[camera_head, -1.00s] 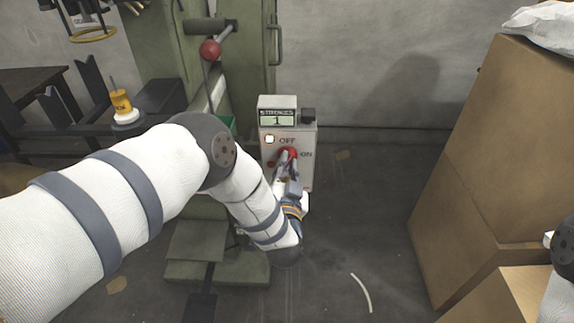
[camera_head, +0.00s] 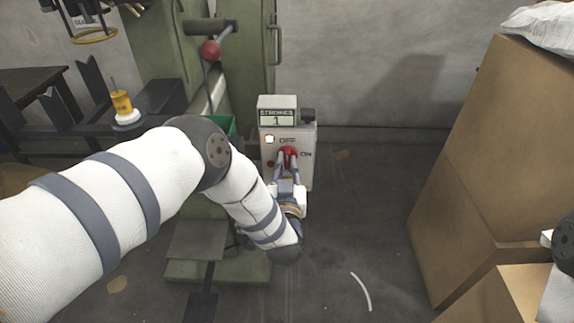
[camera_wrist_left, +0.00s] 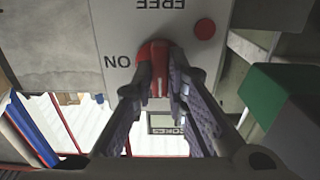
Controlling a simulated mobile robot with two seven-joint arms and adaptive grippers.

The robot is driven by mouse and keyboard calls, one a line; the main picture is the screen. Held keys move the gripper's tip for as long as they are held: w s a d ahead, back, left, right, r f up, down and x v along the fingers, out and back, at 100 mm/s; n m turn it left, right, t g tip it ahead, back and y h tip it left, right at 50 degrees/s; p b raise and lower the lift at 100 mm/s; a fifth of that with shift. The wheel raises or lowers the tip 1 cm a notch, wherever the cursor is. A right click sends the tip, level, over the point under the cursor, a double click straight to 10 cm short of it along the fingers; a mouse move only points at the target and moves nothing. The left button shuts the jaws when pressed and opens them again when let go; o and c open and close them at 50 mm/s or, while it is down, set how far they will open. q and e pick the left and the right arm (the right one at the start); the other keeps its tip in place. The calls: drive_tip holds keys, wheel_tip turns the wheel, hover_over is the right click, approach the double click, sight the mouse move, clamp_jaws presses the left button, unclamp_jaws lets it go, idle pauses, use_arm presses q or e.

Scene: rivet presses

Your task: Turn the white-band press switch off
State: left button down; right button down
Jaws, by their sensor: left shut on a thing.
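The grey control box (camera_head: 304,168) stands at the foot of the green press (camera_head: 180,70). Its red rotary switch (camera_head: 290,151) sits on the front, with OFF above and ON to the right. My left gripper (camera_head: 287,160) is shut on the switch, a finger on either side. In the left wrist view, upside down, the switch (camera_wrist_left: 156,56) sits between the fingertips (camera_wrist_left: 155,88), its grip roughly vertical and a pale mark towards the display side. The fingers hide the OFF label there.
A display (camera_head: 277,120) reading STROKES 1 and a small lit lamp (camera_head: 269,139) are on the box. Cardboard boxes (camera_head: 490,150) stand at the right. A red-knobbed lever (camera_head: 210,50) is above left. The floor between is mostly clear.

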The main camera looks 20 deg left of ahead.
use_arm(q)
drive_tip(key=c, duration=1.6)
unclamp_jaws()
drive_tip(key=v, duration=1.2)
